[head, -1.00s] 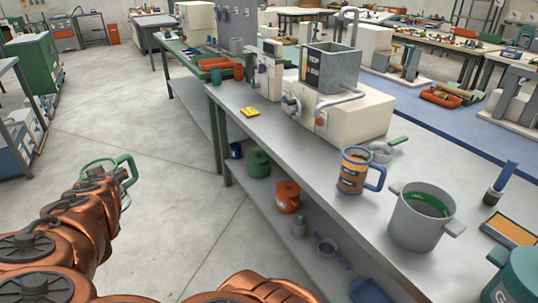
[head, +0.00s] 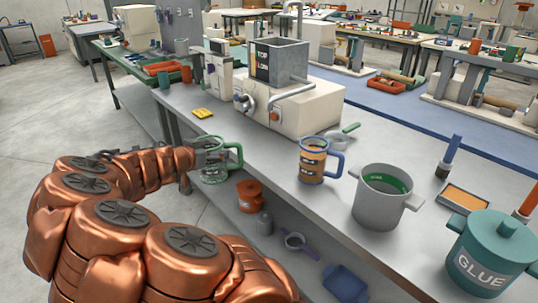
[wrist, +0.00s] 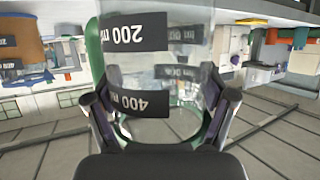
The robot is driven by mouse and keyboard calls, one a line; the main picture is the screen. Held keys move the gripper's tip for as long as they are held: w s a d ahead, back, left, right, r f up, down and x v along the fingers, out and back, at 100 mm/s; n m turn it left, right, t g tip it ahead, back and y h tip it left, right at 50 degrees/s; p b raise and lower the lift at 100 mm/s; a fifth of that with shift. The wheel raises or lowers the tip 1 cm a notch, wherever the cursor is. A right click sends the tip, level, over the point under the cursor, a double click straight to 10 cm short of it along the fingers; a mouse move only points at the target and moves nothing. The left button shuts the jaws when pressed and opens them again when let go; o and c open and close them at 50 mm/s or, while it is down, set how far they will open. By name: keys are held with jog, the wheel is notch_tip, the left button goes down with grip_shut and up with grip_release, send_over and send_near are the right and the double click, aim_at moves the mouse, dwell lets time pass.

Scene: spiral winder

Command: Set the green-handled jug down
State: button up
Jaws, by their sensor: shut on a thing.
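The green-handled jug (head: 211,172) is clear, with a green rim and handle. In the head view it is at the near left edge of the grey workbench (head: 265,163), handle to the right. I cannot tell whether its base is over the bench top or just outside the edge. My gripper (head: 194,160) is shut on the jug from the left. In the wrist view the jug (wrist: 155,60) fills the middle, its 200 and 400 labels upside down. The two fingers of my gripper (wrist: 160,100) sit on either side of it.
A cream machine (head: 300,110) stands behind. A yellow pad (head: 203,113) lies farther left. Bare bench top shows between the jug and mug.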

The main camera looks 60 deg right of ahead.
aim_at(237, 147)
jog(key=s+d+m+g, duration=0.1)
jog(key=d, duration=0.1)
jog(key=s+d+g, duration=0.1)
jog(key=s, duration=0.1)
jog(key=s+d+m+g, duration=0.1)
jog(key=s+d, duration=0.1)
jog(key=shift+s+d+r+m, duration=0.15)
jog(key=shift+d+r+m, duration=0.1)
jog(key=shift+d+m, duration=0.1)
jog(key=shift+s+d+f+p, duration=0.1)
jog(key=shift+d+f+p, duration=0.3)
jog(key=shift+d, duration=2.55)
jog(key=shift+s+d+f+p, duration=0.15)
jog(key=shift+d+p, duration=0.5)
jog(key=shift+d, duration=2.3)
jog(key=shift+s+d+f+p, duration=0.15)
jog(key=shift+d+p, duration=0.4)
jog(key=shift+d, duration=2.4)
jog(key=shift+f+b, duration=0.25)
jog(key=shift+b, duration=0.05)
jog(key=o, duration=1.1)
jog(key=shift+c, duration=0.2)
jog(key=shift+r, duration=0.15)
